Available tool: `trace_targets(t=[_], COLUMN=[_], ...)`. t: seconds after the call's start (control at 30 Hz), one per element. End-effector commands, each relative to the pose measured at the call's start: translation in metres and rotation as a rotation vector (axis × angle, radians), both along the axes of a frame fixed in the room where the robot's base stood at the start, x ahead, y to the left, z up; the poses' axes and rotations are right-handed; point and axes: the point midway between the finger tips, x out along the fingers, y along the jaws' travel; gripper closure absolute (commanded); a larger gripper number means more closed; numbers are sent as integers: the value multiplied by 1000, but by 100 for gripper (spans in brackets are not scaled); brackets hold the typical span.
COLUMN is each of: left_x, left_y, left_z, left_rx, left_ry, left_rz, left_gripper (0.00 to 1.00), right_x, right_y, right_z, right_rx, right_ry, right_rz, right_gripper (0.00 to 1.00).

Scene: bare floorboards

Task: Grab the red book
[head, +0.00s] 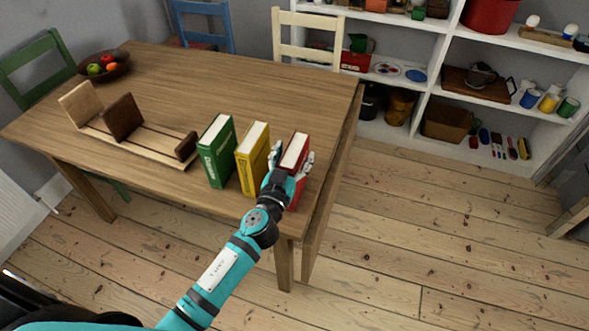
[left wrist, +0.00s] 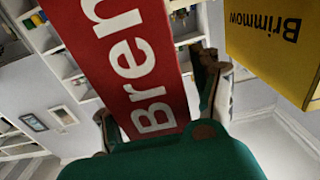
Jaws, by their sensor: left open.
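The red book (head: 295,149) stands upright near the right end of the wooden table, at the right of a row of books. My left gripper (head: 291,160) is open, with one finger on each side of the red book near its spine. In the left wrist view the red book (left wrist: 132,65) with white lettering lies between the spread fingers (left wrist: 158,108). Whether the fingers touch its covers I cannot tell. My right gripper is not in view.
A yellow book (head: 252,158) stands close left of the gripper, then a green book (head: 216,152). A wooden book rack (head: 135,138) and a fruit bowl (head: 117,71) are farther left. Chairs stand behind the table; white shelves (head: 437,62) are at the back right. Floor at right is clear.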

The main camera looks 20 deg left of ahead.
Motion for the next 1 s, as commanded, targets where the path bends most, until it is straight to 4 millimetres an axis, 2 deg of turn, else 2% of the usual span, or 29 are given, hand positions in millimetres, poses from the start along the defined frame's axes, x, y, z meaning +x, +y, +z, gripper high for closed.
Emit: trace_targets(t=[0.1, 0.3, 0.8, 1.0], left_x=[7, 7, 7, 8], left_y=[-1, -1, 0, -1], left_z=[0, -1, -1, 2], left_rx=[0, -1, -1, -1], left_ry=[0, 0, 1, -4], left_rz=[-1, -1, -1, -1], left_gripper=[35, 35, 99, 100], right_x=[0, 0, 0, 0], right_y=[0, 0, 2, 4], right_z=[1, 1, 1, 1], right_rx=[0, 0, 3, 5], right_ry=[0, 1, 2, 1], right_rz=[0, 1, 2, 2], right_gripper=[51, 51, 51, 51])
